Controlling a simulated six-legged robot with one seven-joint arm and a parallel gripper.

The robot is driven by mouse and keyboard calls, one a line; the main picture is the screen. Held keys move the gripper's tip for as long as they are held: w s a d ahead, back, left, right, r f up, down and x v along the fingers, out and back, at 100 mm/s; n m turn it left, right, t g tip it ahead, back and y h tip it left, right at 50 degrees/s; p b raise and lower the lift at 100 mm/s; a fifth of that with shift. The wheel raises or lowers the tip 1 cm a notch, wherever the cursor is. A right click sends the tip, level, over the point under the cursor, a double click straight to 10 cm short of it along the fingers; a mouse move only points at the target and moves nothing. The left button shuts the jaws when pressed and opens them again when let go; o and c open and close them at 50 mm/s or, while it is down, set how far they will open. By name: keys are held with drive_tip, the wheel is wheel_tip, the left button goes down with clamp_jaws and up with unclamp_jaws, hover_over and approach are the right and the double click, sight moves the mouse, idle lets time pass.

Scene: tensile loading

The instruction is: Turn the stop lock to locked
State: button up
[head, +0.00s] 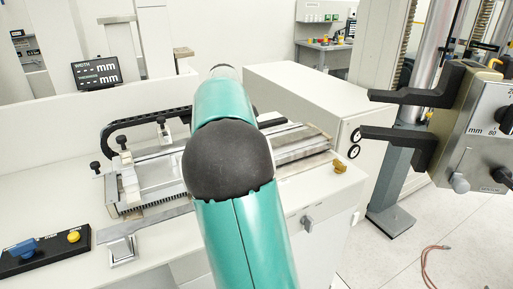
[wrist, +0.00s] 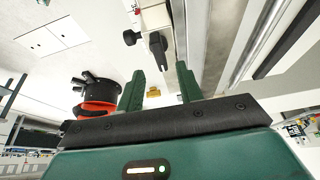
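I cannot tell for sure which part is the stop lock. In the wrist view a black knob (wrist: 131,38) and a black lever-like part (wrist: 157,46) sit on a pale block ahead of my gripper (wrist: 160,82). The two green fingers stand apart, and nothing is clearly held between them. A small yellow-brown part (wrist: 153,92) shows past the gap. In the head view my arm hides the gripper and part of the bench device (head: 155,180), which has black knobs (head: 95,167) at its left end. A tan knob (head: 340,166) is at its right.
A control box (head: 45,250) with blue and yellow knobs is at lower left. A "WIDTH" display (head: 97,72) stands behind. At right is a metal unit (head: 475,140) with black arms and a scale. A round black and red object (wrist: 97,105) is left of the fingers.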

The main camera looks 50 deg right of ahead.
drive_tip(key=v, duration=0.8)
drive_tip(key=shift+a+r, duration=0.1)
drive_tip(key=s+a+f+n+t+y, duration=0.1)
drive_tip(key=s+a+n+t, duration=0.2)
drive_tip(key=a, duration=0.4)
drive_tip(key=s+a+f+n+y, duration=0.1)
drive_tip(key=s+a+n, duration=0.2)
drive_tip(key=a+n, duration=0.3)
drive_tip(key=s+a+n+t+y, duration=0.1)
drive_tip(key=s+a+n+t, duration=0.15)
drive_tip(key=a, duration=0.45)
drive_tip(key=s+a+f+n, duration=0.4)
drive_tip(key=s+a+n, duration=0.1)
drive_tip(key=s+a, duration=0.1)
drive_tip(key=s+a+f+n+t+y, duration=0.1)
drive_tip(key=s+a+f+n, duration=0.4)
drive_tip(key=a, duration=0.3)
drive_tip(key=shift+s+a+f, duration=0.15)
drive_tip(key=shift+s+a, duration=0.05)
drive_tip(key=shift+s, duration=0.2)
drive_tip(key=shift+d+t, duration=0.2)
drive_tip(key=shift+t, duration=0.05)
